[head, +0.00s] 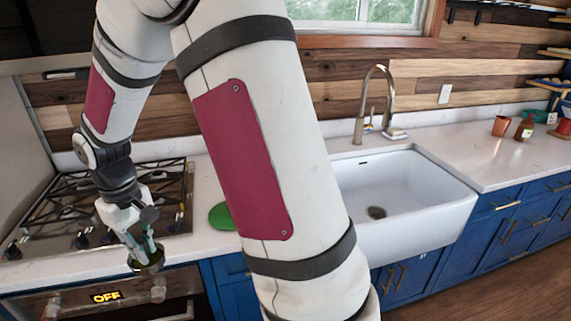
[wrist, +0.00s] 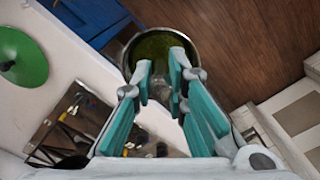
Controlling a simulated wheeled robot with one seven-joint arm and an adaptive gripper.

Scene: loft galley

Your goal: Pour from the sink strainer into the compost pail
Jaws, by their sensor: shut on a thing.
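My gripper (head: 147,254) is low at the left in the head view, by the front edge of the stove. It is shut on the sink strainer (head: 149,267), a small round metal cup with green matter inside. The wrist view shows the strainer (wrist: 129,58) at the fingertips, its round rim facing the camera and the wooden floor beyond it. A green round thing (head: 220,216) lies on the counter right of the stove, partly hidden by my arm. I cannot tell whether it belongs to the compost pail; no pail is clearly visible.
The gas stove (head: 95,205) with black grates is beside my gripper, with the oven front (head: 105,297) below. A white sink (head: 440,200) with a tall faucet (head: 375,95) is right of my arm. The counter (head: 470,150) right of the sink is mostly clear.

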